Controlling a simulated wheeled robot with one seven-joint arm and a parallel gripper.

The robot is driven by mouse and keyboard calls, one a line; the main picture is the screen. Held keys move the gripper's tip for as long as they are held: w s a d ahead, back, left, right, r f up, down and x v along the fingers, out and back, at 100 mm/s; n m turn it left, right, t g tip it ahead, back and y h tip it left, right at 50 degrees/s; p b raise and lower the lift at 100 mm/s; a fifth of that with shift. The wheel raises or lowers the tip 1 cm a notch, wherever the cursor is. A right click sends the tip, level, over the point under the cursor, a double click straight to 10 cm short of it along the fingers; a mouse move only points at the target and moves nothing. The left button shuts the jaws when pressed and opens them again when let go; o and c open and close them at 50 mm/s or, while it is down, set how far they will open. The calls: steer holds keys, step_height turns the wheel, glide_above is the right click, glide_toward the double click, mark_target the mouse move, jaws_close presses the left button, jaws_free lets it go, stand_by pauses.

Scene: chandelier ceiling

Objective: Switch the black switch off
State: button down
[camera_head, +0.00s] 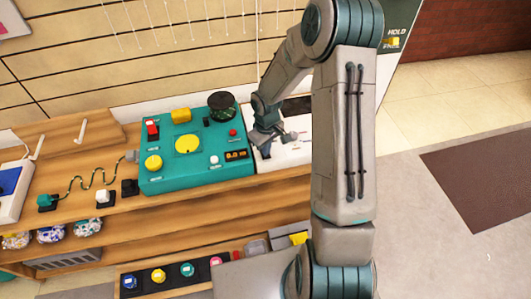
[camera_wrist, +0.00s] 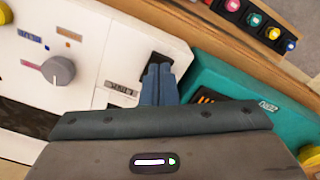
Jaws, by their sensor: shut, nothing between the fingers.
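A white panel (camera_head: 300,152) lies on the wooden counter, to the right of a teal control box (camera_head: 217,172). In the wrist view, the white panel (camera_wrist: 100,45) carries a black rocker switch (camera_wrist: 155,67) with a small label beside it. My gripper (camera_wrist: 158,82) is shut and empty, its blue-grey fingertips right at the switch and covering part of it. I cannot tell whether they touch it or which way it is tipped. In the head view, my gripper (camera_head: 268,143) is low over the left part of the panel, and my arm hides the panel's right side.
A grey knob (camera_wrist: 58,70) stands on the white panel near the switch. The teal box bears a red switch (camera_head: 152,130), yellow buttons and a black round knob (camera_head: 221,105). Coloured buttons (camera_wrist: 254,19) sit in a black strip below. Open floor lies to the right.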

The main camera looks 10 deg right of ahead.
steer(key=shift+f+b, duration=0.6)
steer(key=shift+f, duration=0.15)
steer(key=shift+r, duration=0.15)
steer(key=shift+r+p, duration=2.7)
steer(key=shift+r, duration=0.75)
steer(key=s+d+r+m+t+h, duration=0.15)
steer(key=s+r, duration=0.25)
steer(key=r, duration=0.4)
steer(key=s+r+m, duration=0.2)
steer(key=s+r, duration=0.2)
steer(key=r, duration=0.4)
steer(key=s+r+m, duration=0.1)
steer(key=s+r, duration=0.3)
steer(key=s, duration=0.3)
steer(key=s+a+r+m+t+y, duration=0.1)
steer(key=s+r, duration=0.3)
steer(key=s, duration=0.2)
steer(key=shift+s+a+r+m, duration=0.2)
steer(key=shift+s+a+m, duration=0.05)
steer(key=shift+s+m, duration=0.1)
